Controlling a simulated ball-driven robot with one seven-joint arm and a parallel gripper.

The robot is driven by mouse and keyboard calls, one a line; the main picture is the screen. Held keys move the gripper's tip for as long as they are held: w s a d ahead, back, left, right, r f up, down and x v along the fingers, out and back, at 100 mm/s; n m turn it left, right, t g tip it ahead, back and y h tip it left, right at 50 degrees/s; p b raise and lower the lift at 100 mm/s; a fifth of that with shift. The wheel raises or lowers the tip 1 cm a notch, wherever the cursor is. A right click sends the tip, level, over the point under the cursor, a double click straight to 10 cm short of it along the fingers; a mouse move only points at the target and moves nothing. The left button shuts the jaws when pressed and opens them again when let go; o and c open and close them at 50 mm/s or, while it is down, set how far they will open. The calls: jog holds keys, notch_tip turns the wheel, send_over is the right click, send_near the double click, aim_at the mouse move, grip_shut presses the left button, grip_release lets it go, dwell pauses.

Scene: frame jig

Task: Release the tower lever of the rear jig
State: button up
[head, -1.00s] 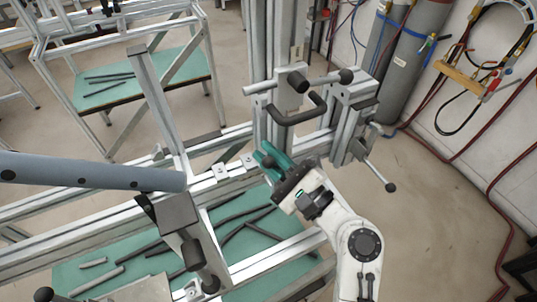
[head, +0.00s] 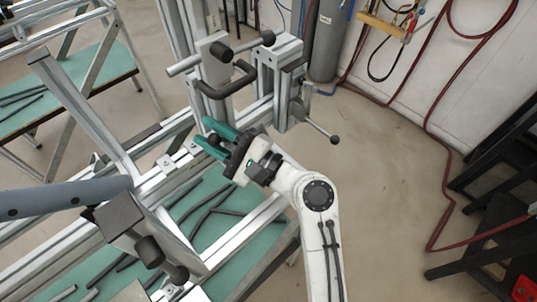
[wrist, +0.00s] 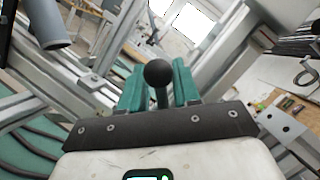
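My gripper (head: 214,138) has two teal fingers and is at the foot of the upright tower (head: 216,62) of the jig. The fingers are apart. In the wrist view, a black ball knob (wrist: 157,73) on a short stem shows between the fingers (wrist: 158,88), with a gap beside the stem. It appears to be a lever end; where its stem joins the tower is hidden. The tower also carries a black U-shaped handle (head: 226,86) above the gripper. Another ball-ended lever (head: 322,130) sticks out to the right.
A grey tube (head: 62,197) juts in from the left. A clamp with a black handle (head: 150,250) stands at the front frame. A teal panel with dark rods (head: 215,215) lies below. A gas cylinder (head: 326,45) and hoses are behind.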

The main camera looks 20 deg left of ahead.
jog(key=shift+w, duration=0.1)
notch_tip(320, 180, down, 5)
jog(key=s+n+g+h+b, duration=0.1)
jog(key=s+n+h+b, duration=0.15)
jog(key=n+b, duration=0.6)
jog(key=d+r, duration=0.1)
jog(key=d, duration=0.9)
jog(key=d+f+t+h+p, duration=0.2)
jog(key=d+f+h, duration=0.3)
jog(key=d+f, duration=0.3)
jog(key=d+f+t+h+p, duration=0.1)
jog(key=d+f+h+p, duration=0.2)
jog(key=d, duration=1.2)
notch_tip(320, 180, down, 5)
jog(key=shift+s+f+t+h, duration=0.15)
jog(key=shift+t+h, duration=0.25)
jog(key=shift+h, duration=0.85)
